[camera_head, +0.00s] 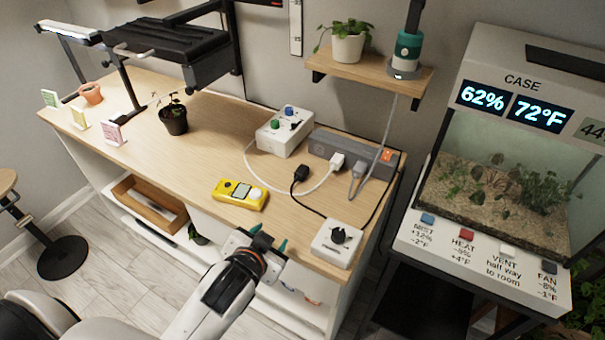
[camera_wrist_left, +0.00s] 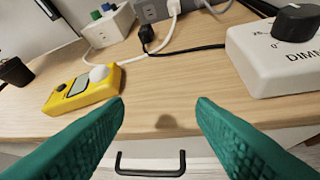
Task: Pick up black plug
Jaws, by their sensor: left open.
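The black plug (camera_head: 300,173) lies on the wooden table in front of the grey power strip (camera_head: 330,150), its cord running toward the white dimmer box (camera_head: 338,244). In the left wrist view the black plug (camera_wrist_left: 147,35) is near the top centre, with the power strip (camera_wrist_left: 160,8) behind it. My left gripper (camera_head: 268,242) is at the table's front edge, and its green fingers (camera_wrist_left: 160,118) are open and empty, short of the plug. My right gripper is not in view.
A yellow meter (camera_head: 239,195) lies left of the plug. White and grey plugs sit in the strip, with a white cable looping nearby. A white box with knobs (camera_head: 284,131) stands behind. A drawer handle (camera_wrist_left: 150,170) is below the table edge. Bare tabletop lies between meter and dimmer.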

